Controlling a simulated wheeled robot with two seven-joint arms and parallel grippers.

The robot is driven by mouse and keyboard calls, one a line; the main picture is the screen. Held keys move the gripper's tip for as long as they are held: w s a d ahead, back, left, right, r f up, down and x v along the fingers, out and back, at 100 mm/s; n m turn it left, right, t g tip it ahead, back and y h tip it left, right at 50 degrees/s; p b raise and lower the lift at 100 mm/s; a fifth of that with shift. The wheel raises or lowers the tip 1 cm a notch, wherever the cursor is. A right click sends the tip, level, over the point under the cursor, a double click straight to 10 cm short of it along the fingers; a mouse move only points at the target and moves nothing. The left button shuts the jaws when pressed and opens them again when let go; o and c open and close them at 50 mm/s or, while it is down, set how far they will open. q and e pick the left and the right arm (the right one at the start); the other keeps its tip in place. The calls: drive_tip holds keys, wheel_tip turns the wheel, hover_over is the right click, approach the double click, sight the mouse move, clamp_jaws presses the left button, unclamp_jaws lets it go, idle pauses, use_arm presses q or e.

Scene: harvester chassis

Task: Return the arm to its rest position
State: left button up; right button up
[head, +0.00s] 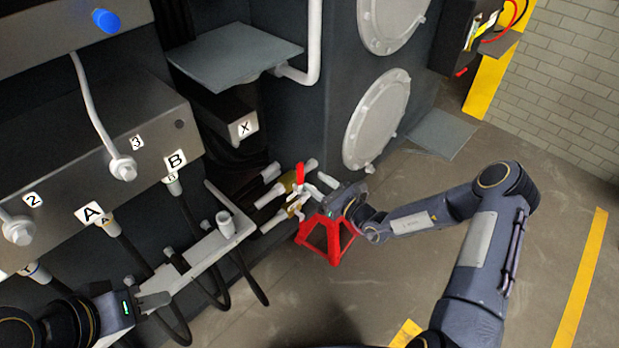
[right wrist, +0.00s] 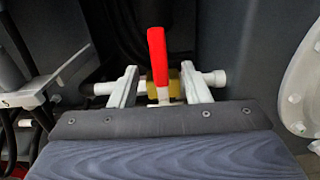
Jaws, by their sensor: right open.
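My right arm reaches in from the lower right. Its gripper (head: 305,197) is by a small valve with a red upright handle (head: 300,174), a brass-coloured body and white pipe ends. In the right wrist view, the fingers (right wrist: 167,88) are apart, one on each side of the red handle (right wrist: 158,56) and brass body (right wrist: 174,84). Whether either finger touches the valve cannot be told. My left gripper (head: 150,302) is at the lower left, near the cables under the grey panel; its finger gap is not clear.
A red stand (head: 328,240) is on the floor below my right gripper. The grey panel (head: 70,190) with labels A and B and hanging cables is at left. A grey shelf (head: 235,55) and round hatch covers (head: 377,120) are behind. Floor at right is clear.

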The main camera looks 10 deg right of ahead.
drive_tip(key=shift+s+d, duration=0.2)
drive_tip(key=shift+s, duration=0.05)
drive_tip(key=shift+r, duration=0.1)
drive_tip(key=s+a+r+n+g+y+p, duration=0.1)
drive_tip(key=s+a+r+n+g+y, duration=0.1)
drive_tip(key=s+r+n+g, duration=0.5)
drive_tip(key=s+a+r+n+g+y+p, duration=0.1)
drive_tip(key=s+a+r+n+g, duration=0.2)
drive_tip(key=s+r+n, duration=0.75)
drive_tip(key=s+d+r+n+h, duration=0.2)
drive_tip(key=s+d+n+h, duration=0.1)
drive_tip(key=s, duration=0.2)
drive_tip(key=s+d+r+n+h+p, duration=0.1)
drive_tip(key=s+d+r+n+h, duration=0.1)
drive_tip(key=s, duration=0.4)
drive_tip(key=s+d+r+n+t+h+p, duration=0.1)
drive_tip(key=s+d+r+n+h, duration=0.1)
drive_tip(key=s+d+n+h, duration=0.2)
drive_tip(key=shift+s+d+r+n+h, duration=0.25)
drive_tip(key=shift+s+d+n+h, duration=0.2)
drive_tip(key=shift+s+d, duration=0.7)
drive_tip(key=shift+c, duration=0.7)
